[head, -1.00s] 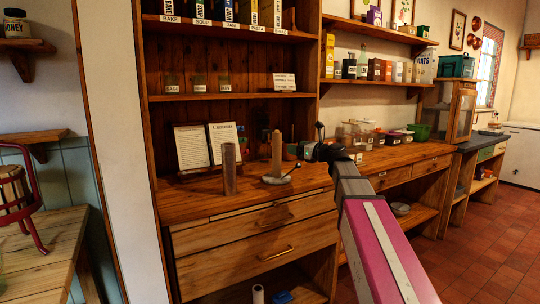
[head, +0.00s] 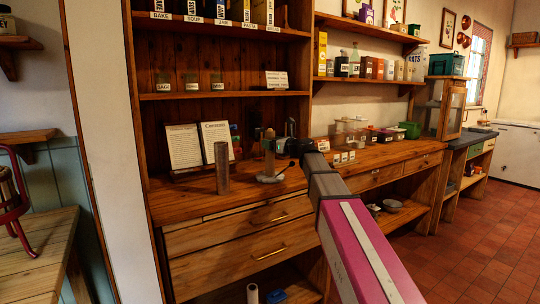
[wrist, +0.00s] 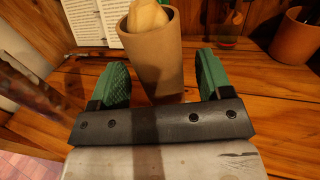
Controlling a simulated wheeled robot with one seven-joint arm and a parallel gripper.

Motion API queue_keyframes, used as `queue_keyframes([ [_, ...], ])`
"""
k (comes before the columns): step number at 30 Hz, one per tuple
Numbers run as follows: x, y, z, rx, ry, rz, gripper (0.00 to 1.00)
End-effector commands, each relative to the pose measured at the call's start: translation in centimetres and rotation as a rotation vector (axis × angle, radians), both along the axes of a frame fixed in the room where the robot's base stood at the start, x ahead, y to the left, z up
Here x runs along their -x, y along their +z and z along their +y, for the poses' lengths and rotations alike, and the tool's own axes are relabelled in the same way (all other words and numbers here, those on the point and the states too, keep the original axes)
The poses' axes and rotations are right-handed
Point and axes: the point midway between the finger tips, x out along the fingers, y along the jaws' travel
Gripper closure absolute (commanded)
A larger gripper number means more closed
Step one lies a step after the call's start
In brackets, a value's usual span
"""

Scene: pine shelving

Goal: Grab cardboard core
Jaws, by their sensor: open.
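The cardboard core (head: 269,158) is a plain brown tube on the worktop, standing around a post on a pale round base (head: 269,178). In the wrist view the core (wrist: 155,55) is upright, with a rounded pale wooden top showing above its rim. My gripper (wrist: 162,75) is open, its green fingers on either side of the core's line. The picture does not settle how deep the core sits between the fingertips. In the head view my gripper (head: 284,145) is just right of the core and partly hidden by my wrist.
A speckled brown cylinder (head: 222,168) stands left of the core. An open book (head: 198,146) leans behind it. A terracotta pot (wrist: 294,35) is at the back right in the wrist view. Clear tubs (head: 347,132) stand farther right. Bare wood (head: 185,205) is at the front left.

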Motion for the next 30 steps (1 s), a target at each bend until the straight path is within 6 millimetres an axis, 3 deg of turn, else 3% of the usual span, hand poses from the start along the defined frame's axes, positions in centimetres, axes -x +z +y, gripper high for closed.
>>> queue_keyframes([
  [3, -0.87, 0.03, 0.91, 0.0, -0.001, 0.0, 0.28],
  [10, -0.8, -0.01, 0.97, 0.0, -0.001, 0.0, 0.31],
  [15, -0.8, -0.02, 0.96, 0.0, -0.001, 0.0, 0.86],
  [16, -0.79, -0.02, 0.95, 0.0, -0.001, 0.0, 0.92],
  [30, -0.84, 0.84, 0.97, -0.001, 0.0, 0.001, 0.92],
])
